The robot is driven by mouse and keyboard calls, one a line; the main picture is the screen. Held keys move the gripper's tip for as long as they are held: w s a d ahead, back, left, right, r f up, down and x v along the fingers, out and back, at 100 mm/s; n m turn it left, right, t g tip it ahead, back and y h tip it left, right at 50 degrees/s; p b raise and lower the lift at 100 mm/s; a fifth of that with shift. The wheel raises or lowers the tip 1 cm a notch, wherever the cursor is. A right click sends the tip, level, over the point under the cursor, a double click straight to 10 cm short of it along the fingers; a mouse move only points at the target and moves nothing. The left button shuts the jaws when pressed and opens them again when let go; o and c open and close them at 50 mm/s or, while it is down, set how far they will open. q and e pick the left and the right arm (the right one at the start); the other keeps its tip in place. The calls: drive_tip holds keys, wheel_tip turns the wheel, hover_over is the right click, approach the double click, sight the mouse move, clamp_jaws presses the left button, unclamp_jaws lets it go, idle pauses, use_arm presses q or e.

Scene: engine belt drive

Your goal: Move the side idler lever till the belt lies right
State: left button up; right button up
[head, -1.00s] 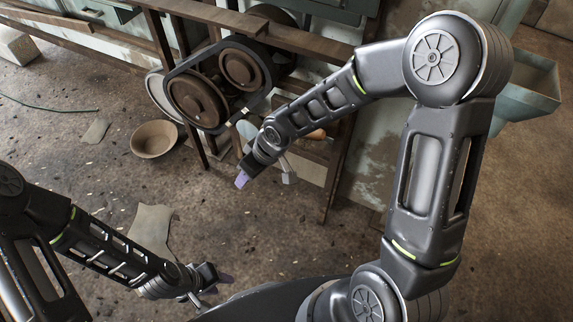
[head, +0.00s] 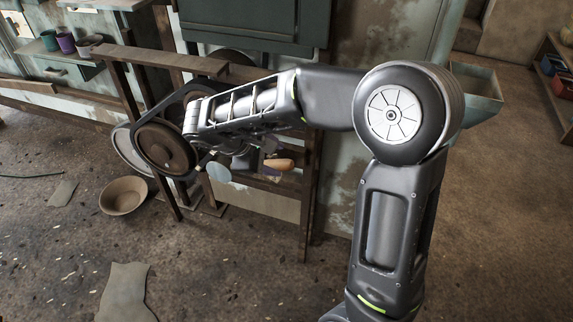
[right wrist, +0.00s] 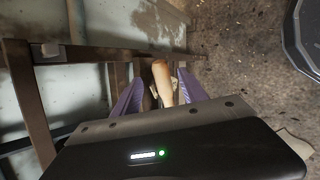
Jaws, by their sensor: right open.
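The belt drive stands left of centre in the head view, with a dark belt (head: 146,104) around brown pulleys (head: 163,148). My right arm covers its upper right part. An orange-brown wooden handle (head: 280,164), apparently the idler lever's, sticks out to the right below my forearm. In the right wrist view, my right gripper (right wrist: 160,77) is open, its purple fingers on either side of the wooden handle (right wrist: 161,80). I cannot tell whether they touch it. The idler's contact with the belt is hidden. My left gripper is out of view.
A brown frame (head: 310,200) carries the drive, with a green cabinet (head: 255,22) behind. A bowl (head: 123,195) and a flat scrap (head: 126,292) lie on the floor. A pale disc (head: 218,173) shows below my forearm.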

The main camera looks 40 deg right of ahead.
sight(284, 164)
drive_tip(key=b+x, duration=0.1)
drive_tip(key=x, duration=0.6)
drive_tip(key=shift+d+f, duration=0.1)
drive_tip(key=shift+f, duration=0.05)
clamp_jaws()
idle(0.3)
idle(0.9)
